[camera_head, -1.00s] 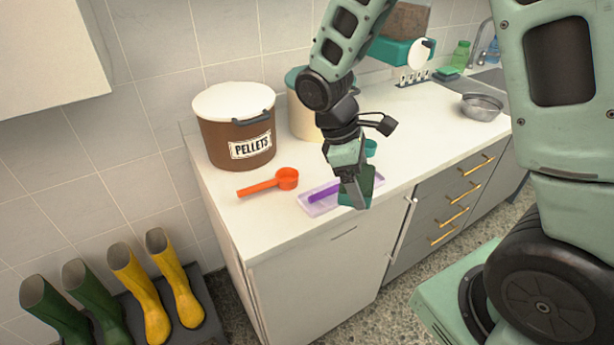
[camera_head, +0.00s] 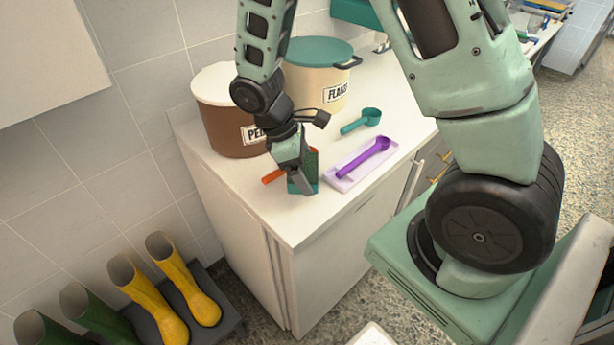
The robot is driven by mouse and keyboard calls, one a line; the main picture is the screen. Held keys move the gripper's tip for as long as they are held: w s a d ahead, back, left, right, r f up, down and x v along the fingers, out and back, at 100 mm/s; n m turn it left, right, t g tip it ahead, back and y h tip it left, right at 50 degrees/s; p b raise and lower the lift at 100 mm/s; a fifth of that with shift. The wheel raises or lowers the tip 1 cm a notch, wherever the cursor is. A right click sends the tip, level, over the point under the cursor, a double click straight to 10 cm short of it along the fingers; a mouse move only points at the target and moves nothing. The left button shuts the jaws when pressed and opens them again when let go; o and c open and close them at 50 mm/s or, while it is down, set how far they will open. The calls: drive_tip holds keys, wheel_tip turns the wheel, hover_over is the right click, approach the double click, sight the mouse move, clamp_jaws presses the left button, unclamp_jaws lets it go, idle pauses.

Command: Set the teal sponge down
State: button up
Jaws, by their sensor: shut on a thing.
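My gripper (camera_head: 305,188) is shut on the teal sponge (camera_head: 293,187), near the front left part of the white counter (camera_head: 239,194). The sponge has a dark green face and a teal edge, and the fingers hide part of it. I cannot tell whether its lower edge touches the counter. An orange scoop (camera_head: 271,177) lies just behind and left of it, mostly hidden by my gripper.
A lilac tray (camera_head: 341,184) with a purple scoop (camera_head: 362,158) lies right of my gripper, a teal scoop (camera_head: 362,120) behind it. PELLETS (camera_head: 217,120) and FLAKES (camera_head: 313,85) tubs stand at the back. The counter's front left corner is clear. Yellow boots (camera_head: 186,285) stand below.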

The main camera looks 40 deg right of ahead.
drive_tip(key=shift+f, duration=2.15)
drive_tip(key=shift+f, duration=0.2)
drive_tip(key=o, duration=0.7)
drive_tip(key=shift+r, duration=0.1)
drive_tip(key=shift+c, duration=0.2)
